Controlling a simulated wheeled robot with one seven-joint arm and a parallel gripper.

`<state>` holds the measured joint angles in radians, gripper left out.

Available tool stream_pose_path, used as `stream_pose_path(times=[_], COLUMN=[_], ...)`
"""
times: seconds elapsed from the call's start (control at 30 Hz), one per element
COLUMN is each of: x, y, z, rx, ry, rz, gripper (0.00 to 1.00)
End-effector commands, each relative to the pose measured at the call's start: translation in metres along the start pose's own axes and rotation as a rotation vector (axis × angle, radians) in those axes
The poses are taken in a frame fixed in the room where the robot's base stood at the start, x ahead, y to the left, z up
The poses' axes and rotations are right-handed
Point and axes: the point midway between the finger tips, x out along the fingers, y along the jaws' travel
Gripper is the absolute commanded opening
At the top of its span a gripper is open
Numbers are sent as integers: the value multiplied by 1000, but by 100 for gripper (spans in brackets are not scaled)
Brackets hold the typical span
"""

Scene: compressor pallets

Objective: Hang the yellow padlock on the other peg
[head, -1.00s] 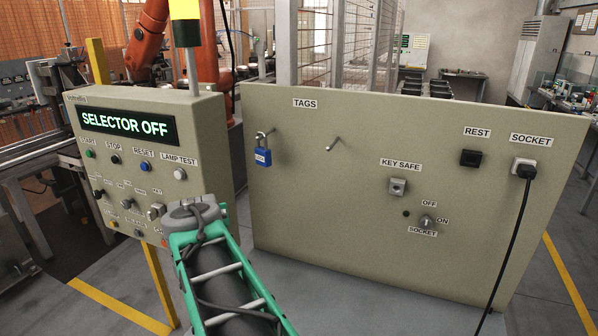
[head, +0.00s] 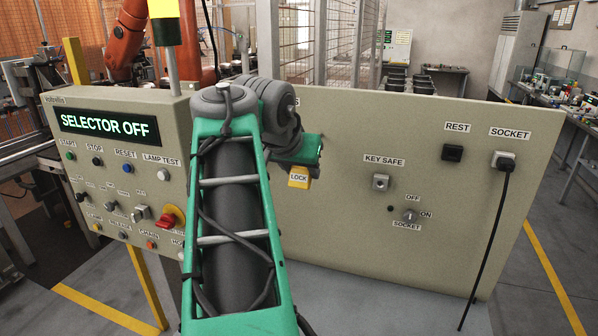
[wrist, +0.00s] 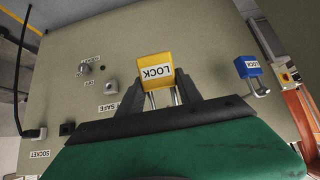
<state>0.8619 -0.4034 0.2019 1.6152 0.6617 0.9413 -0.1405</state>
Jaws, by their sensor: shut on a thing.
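The yellow padlock (head: 299,178), labelled LOCK, is held in my gripper (head: 301,161) in front of the grey board. In the wrist view the yellow padlock (wrist: 155,70) sticks out between the dark jaws of my gripper (wrist: 162,100), which are shut on it near its shackle. The blue padlock (wrist: 248,67) hangs on its peg, to the right of the yellow one in this flipped view. My arm hides the blue padlock and both pegs in the head view. I cannot tell whether the yellow shackle touches the other peg.
The grey board (head: 340,230) also carries the key safe (head: 380,182), the socket switch (head: 409,215) and a plugged-in black cable (head: 487,245). A control box (head: 112,120) reading SELECTOR OFF stands close to the left of my arm. Its red-handled switch (head: 172,217) sticks out near my arm.

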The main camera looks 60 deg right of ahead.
Motion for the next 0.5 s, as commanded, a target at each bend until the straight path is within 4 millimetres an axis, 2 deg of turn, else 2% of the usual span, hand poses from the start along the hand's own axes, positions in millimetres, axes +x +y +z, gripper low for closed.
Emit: stream_pose_path(times=[0.5], x=[27], y=[0], z=[-24], rx=[0], ry=[1], rz=[0], gripper=[0])
